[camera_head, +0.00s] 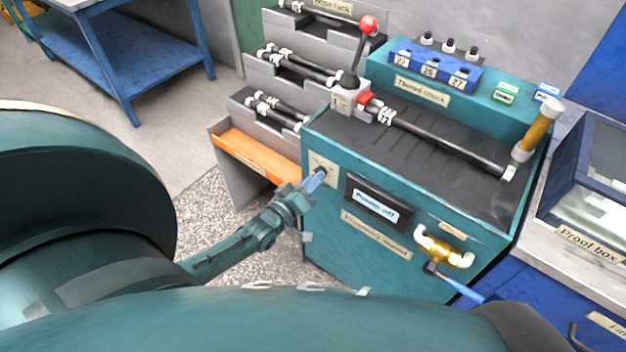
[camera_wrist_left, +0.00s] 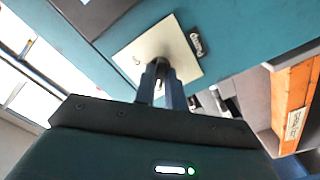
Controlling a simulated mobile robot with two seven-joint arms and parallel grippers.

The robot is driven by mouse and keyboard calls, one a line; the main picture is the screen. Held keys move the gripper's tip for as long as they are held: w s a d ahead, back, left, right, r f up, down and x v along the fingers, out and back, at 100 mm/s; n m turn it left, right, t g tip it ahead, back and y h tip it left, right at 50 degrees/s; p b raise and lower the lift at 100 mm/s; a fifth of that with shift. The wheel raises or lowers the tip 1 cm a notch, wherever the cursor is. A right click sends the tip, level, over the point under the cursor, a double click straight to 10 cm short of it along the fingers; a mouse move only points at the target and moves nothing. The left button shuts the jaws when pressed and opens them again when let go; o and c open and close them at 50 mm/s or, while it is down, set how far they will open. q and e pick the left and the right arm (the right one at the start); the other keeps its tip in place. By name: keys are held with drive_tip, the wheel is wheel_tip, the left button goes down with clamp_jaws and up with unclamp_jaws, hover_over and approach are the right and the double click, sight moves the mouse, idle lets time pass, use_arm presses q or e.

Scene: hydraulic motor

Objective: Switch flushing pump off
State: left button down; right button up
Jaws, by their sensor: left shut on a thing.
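The teal machine cabinet (camera_head: 330,235) stands in the middle of the head view. A pale square switch plate (camera_head: 330,183) is on its front at the upper left, and it also shows in the left wrist view (camera_wrist_left: 190,66). My left gripper (camera_head: 315,181) reaches this plate, with its fingers shut on the dark switch knob (camera_wrist_left: 168,45). The fingers partly hide the knob. A black-framed display (camera_head: 376,205) to the right of the plate reads what looks like "Pump off". My right gripper is not in view.
A brass valve (camera_head: 445,250) with a blue lever (camera_head: 455,284) is at the cabinet's lower right. An orange tray (camera_head: 255,155) and grey hose racks (camera_head: 262,122) stand to the left. A red-knobbed lever (camera_head: 368,26) rises above the cabinet top.

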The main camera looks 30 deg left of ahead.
use_arm(q)
drive_tip(key=shift+n, duration=0.3)
drive_tip(key=c, duration=1.5)
unclamp_jaws()
drive_tip(key=shift+o, duration=0.2)
drive_tip(key=s+a, duration=0.1)
drive_tip(key=s, duration=1.2)
drive_tip(key=shift+p, duration=0.3)
drive_tip(key=shift+s, duration=0.2)
